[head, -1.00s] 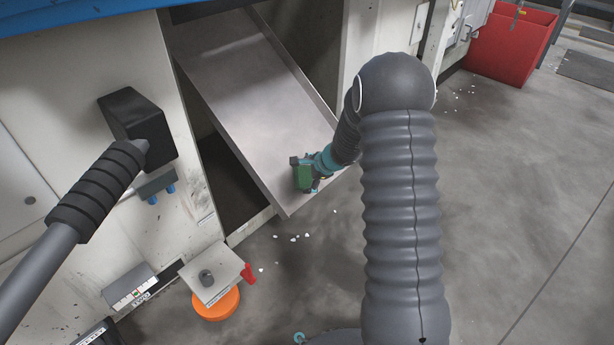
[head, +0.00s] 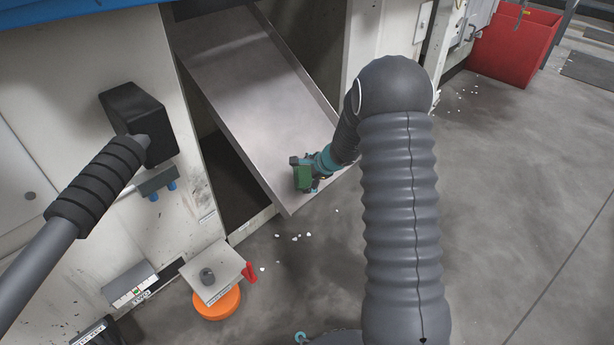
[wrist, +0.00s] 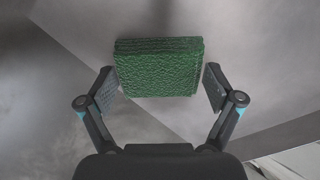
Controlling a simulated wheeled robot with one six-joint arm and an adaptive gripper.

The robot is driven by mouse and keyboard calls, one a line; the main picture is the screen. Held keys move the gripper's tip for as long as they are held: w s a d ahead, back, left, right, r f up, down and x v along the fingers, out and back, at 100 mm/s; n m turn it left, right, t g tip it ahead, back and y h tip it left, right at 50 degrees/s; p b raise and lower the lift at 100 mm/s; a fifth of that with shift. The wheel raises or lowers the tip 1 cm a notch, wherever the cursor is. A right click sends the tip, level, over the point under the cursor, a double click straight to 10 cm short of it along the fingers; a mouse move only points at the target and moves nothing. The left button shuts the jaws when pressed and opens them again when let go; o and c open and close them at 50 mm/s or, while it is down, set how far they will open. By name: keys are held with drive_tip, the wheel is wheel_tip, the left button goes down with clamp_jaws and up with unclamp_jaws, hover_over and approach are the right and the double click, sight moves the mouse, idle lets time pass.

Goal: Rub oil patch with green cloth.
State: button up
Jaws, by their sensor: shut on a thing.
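The green cloth (wrist: 158,68) is a folded, textured block between the fingers of my gripper (wrist: 160,92) in the wrist view. My gripper is shut on it. In the head view the green cloth (head: 303,178) shows at the end of my arm, over the lower end of a tilted grey metal chute (head: 245,90). I cannot tell whether the cloth touches the chute surface. No oil patch can be made out clearly on the chute; a faint darker area (wrist: 190,15) shows just beyond the cloth in the wrist view.
A white machine body (head: 60,130) with a black box (head: 138,125) and a padded bar (head: 95,190) stands at the left. An orange-based grey plate (head: 215,275) is below the chute. White bits (head: 300,236) lie on the floor. A red bin (head: 515,45) is at the back right. Floor at right is clear.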

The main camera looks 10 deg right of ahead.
drive_tip(key=shift+w+d, duration=0.1)
drive_tip(key=shift+w+d+r+p, duration=0.1)
drive_tip(key=shift+w+d+p, duration=0.2)
drive_tip(key=shift+w+d, duration=0.25)
drive_tip(key=shift+w+d+r+p, duration=0.1)
drive_tip(key=shift+w+d+p, duration=0.2)
drive_tip(key=shift+d, duration=0.4)
drive_tip(key=shift+w+d+f+p, duration=0.1)
drive_tip(key=shift+w+d+p, duration=0.2)
drive_tip(key=shift+w+d, duration=0.45)
drive_tip(key=shift+w+d+f+p, duration=0.1)
drive_tip(key=shift+w+d+p, duration=0.3)
drive_tip(key=shift+d, duration=0.45)
drive_tip(key=shift+w+d+p, duration=0.3)
drive_tip(key=shift+w+d, duration=0.25)
drive_tip(key=shift+d, duration=0.2)
drive_tip(key=shift+w+d+p, duration=0.25)
drive_tip(key=shift+w+d, duration=0.3)
drive_tip(key=shift+d, duration=0.2)
drive_tip(key=shift+w+f+b, duration=0.1)
drive_tip(key=shift+f+b, duration=0.05)
drive_tip(key=shift+b, duration=0.2)
drive_tip(key=shift+a, duration=0.1)
